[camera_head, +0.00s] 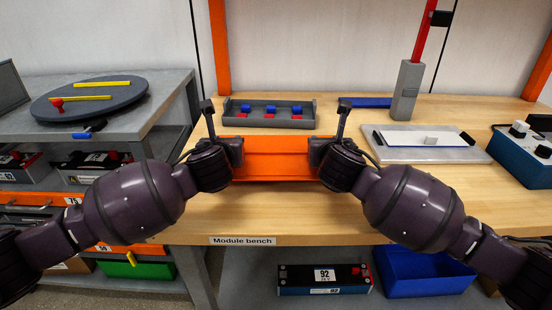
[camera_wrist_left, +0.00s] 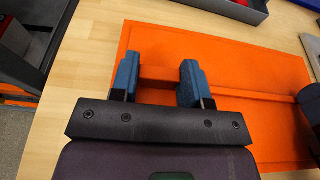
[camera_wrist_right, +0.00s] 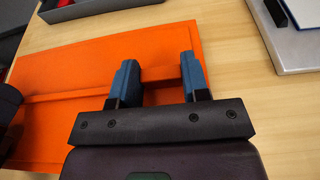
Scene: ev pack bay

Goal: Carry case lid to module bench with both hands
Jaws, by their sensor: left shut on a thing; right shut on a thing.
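The orange case lid (camera_head: 276,160) is at the module bench (camera_head: 240,212), level and over the wooden top near its front edge. I cannot tell whether it touches the top. My left gripper (camera_head: 236,150) is shut on the lid's left end; in the left wrist view its blue fingers (camera_wrist_left: 160,80) pinch an orange raised part of the lid (camera_wrist_left: 250,65). My right gripper (camera_head: 316,150) is shut on the right end; in the right wrist view its blue fingers (camera_wrist_right: 158,80) pinch a matching part of the lid (camera_wrist_right: 80,65). The wrists hide both ends in the head view.
A grey tray (camera_head: 268,122) with blue and red pieces stands just behind the lid. A grey plate with a white sheet (camera_head: 420,140) and a blue device (camera_head: 525,152) are to the right. A grey post (camera_head: 407,92) stands behind. A round turntable (camera_head: 90,98) is on the left bench.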

